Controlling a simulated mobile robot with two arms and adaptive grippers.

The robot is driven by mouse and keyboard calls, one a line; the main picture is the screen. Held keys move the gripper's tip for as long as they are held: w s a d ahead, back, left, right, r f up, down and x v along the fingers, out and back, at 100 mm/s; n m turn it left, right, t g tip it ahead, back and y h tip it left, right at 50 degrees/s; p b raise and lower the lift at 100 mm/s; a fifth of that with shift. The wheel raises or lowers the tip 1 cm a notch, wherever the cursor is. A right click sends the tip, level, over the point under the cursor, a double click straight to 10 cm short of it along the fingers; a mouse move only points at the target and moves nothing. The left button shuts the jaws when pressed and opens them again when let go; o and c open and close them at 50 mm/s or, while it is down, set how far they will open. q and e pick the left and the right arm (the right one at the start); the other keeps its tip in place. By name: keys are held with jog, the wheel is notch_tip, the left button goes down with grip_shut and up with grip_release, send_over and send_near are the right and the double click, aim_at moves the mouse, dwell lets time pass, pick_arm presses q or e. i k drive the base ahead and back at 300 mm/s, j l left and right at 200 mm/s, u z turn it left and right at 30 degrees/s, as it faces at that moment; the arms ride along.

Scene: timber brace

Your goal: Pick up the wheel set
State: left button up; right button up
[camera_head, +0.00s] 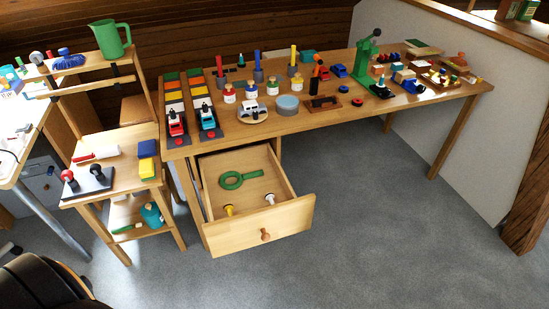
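I cannot tell for certain which thing is the wheel set; the small parts are too small to read. Toy vehicles stand on the wooden workbench (330,124): a white and blue car (252,110) on a round wooden disc, a red vehicle (176,124) and a blue vehicle (207,118) at the left end, and a small blue car (339,70) at the back. More small coloured parts lie at the right end, among them a blue toy (413,87). Neither of my grippers shows in the head view.
An open drawer (282,218) juts out in front, holding a green ring with a handle (240,180) and small pegs. A shelf unit (120,176) with a green jug (110,38) stands left. A black rounded object (38,282) fills the lower left. Grey floor (400,230) is clear at right.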

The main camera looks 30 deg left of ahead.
aim_at(270, 197)
jog(key=u, duration=0.95)
